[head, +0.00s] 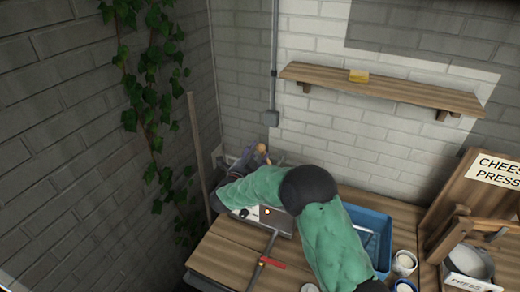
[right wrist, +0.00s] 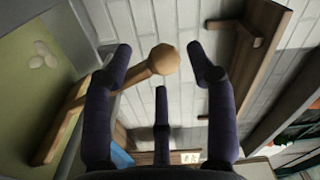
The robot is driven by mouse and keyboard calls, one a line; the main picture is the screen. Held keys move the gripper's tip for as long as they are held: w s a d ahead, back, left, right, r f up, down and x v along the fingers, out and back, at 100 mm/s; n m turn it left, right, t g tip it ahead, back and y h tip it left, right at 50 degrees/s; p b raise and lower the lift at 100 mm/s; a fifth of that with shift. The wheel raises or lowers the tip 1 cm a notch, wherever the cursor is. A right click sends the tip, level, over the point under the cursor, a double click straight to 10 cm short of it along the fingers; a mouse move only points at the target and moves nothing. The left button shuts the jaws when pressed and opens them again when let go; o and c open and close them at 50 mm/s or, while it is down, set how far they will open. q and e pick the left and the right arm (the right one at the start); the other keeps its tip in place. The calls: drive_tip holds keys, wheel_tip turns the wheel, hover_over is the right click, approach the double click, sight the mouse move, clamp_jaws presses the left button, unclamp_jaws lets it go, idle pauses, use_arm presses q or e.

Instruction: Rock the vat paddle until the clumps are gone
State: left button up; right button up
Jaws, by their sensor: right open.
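The vat paddle's wooden handle ends in a pale round knob (right wrist: 163,58); the knob also shows in the head view (head: 261,148). In the right wrist view the vat (right wrist: 88,22) is at the left, with yellow-green contents and a few pale clumps (right wrist: 42,55). In the head view my green-sleeved right arm hides most of the vat (head: 280,222). My right gripper (head: 246,163) is open at the back left. In the wrist view the knob appears between its spread dark fingers, and I cannot tell whether they touch it. My left gripper is out of view.
A blue tub (head: 375,222) and white pots (head: 404,262) stand right of my arm. The cheese press (head: 473,205) is at the far right. A red-handled tool (head: 271,263) lies at the table front.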

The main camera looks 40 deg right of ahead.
sight(259, 151)
drive_tip(key=shift+x, duration=1.2)
drive_tip(key=shift+w+d+r, duration=0.1)
drive_tip(key=shift+w+d, duration=0.05)
drive_tip(key=shift+d, duration=0.55)
drive_tip(key=shift+c, duration=0.3)
clamp_jaws()
